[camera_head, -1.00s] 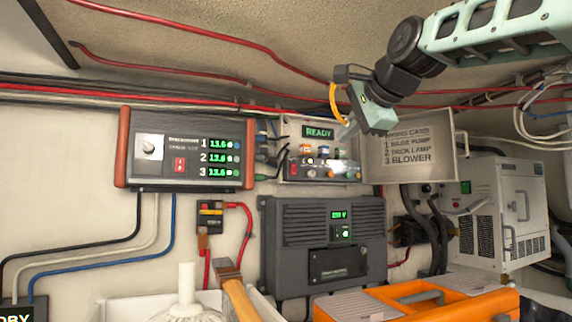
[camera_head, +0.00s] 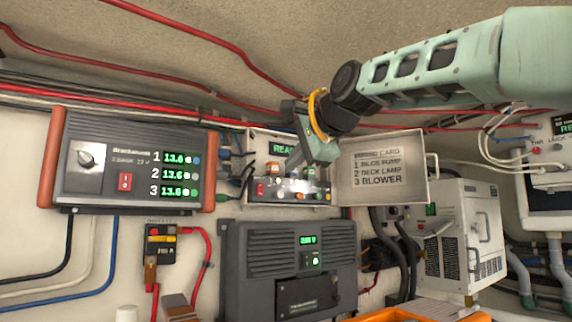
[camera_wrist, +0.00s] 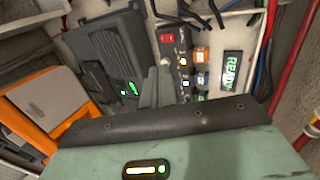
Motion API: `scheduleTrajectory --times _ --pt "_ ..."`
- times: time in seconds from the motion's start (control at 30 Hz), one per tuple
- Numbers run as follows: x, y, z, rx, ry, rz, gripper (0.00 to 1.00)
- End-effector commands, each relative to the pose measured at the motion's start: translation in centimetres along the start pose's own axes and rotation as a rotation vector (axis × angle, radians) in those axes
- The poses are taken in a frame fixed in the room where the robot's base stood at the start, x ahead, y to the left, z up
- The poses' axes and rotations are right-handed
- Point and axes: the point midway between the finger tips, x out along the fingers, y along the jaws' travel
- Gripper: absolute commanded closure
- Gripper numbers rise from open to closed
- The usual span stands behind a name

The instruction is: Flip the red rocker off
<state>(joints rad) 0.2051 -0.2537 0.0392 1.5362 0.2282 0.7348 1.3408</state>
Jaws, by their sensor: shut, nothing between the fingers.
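A second red rocker (camera_head: 125,181) is on the grey unit with wooden ends at the left.
The panel's open lid (camera_head: 383,170), bearing a card reading bilge pump, deck lamp, blower, stands to the right. A dark vented box (camera_head: 288,262) is below. A white vented unit (camera_head: 462,240) is at the right. Red cables run above; an orange case (camera_wrist: 40,105) lies low.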

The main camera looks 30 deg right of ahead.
Motion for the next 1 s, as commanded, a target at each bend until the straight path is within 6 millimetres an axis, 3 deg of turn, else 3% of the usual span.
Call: scheduleTrajectory --times 0.4,0.5,0.7,1.0 --pt "8.4 -0.2 0.1 0.000 -0.002 0.006 1.00" --pt "9.6 -1.3 0.0 -0.001 -0.001 0.003 1.00" --pt "11.3 -2.0 0.1 0.000 -0.001 0.002 1.00" --pt "11.7 -2.1 0.1 0.000 -0.001 0.000 1.00"
